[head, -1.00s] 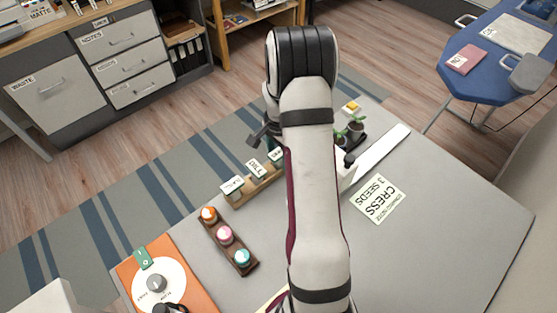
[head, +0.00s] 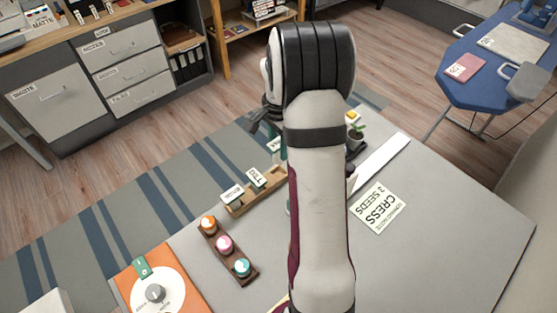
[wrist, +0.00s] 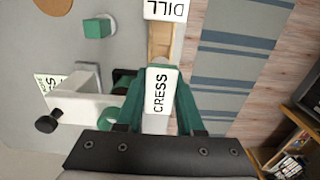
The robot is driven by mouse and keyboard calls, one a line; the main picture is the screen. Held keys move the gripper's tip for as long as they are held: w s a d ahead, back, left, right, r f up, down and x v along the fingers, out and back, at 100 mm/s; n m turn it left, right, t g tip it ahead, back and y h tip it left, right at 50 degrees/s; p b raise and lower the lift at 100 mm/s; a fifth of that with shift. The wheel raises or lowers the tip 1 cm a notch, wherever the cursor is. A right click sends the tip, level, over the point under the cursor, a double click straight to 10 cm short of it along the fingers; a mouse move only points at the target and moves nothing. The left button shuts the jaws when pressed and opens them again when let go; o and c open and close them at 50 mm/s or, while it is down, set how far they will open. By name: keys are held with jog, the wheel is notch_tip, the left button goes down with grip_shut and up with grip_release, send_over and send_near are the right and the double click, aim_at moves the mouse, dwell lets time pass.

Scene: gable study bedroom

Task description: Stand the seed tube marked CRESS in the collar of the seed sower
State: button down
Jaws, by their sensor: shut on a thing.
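In the wrist view my gripper (wrist: 163,72) has its green fingers shut on the CRESS tube (wrist: 160,92), on either side of its white label. The tube's lower part is hidden. In the head view my arm hides most of the gripper. The wooden rack (head: 238,208) holds the DILL tube (head: 257,178) and another labelled tube (head: 232,193). The DILL label also shows in the wrist view (wrist: 166,9). The white seed sower (wrist: 88,108) with a black knob stands left of the gripper in the wrist view, with a green ring, apparently its collar, partly hidden beside my gripper.
A CRESS 2 SEEDS card (head: 378,207) lies on the grey table (head: 460,235). A brown tray (head: 228,252) holds orange, pink and teal-topped pieces. A dial (head: 156,292) sits on an orange board. The table's right side is clear.

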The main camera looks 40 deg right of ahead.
jog(key=r, duration=0.1)
jog(key=a+r, duration=0.1)
jog(key=r+n, duration=0.1)
jog(key=shift+w+a+r, duration=0.1)
jog(key=shift+w+a, duration=0.1)
jog(key=shift+w, duration=0.15)
jog(key=a+r+n, duration=1.3)
jog(key=a+n, duration=0.1)
jog(key=a, duration=0.3)
jog(key=m, duration=0.7)
send_over(272, 143)
jog(key=s+a, duration=0.2)
jog(key=s, duration=0.4)
jog(key=s+d+f+m, duration=0.2)
jog(key=s+d+m, duration=0.6)
jog(key=s+d, duration=0.45)
jog(key=w+f, duration=0.2)
jog(key=w, duration=0.1)
jog(key=w+f, duration=0.2)
jog(key=w, duration=0.2)
jog(key=w+a+f, duration=0.1)
jog(key=w+f, duration=0.2)
jog(key=w, duration=0.1)
notch_tip(272, 143, down, 3)
jog(key=shift+w+a+f, duration=0.1)
jog(key=shift+f, duration=0.3)
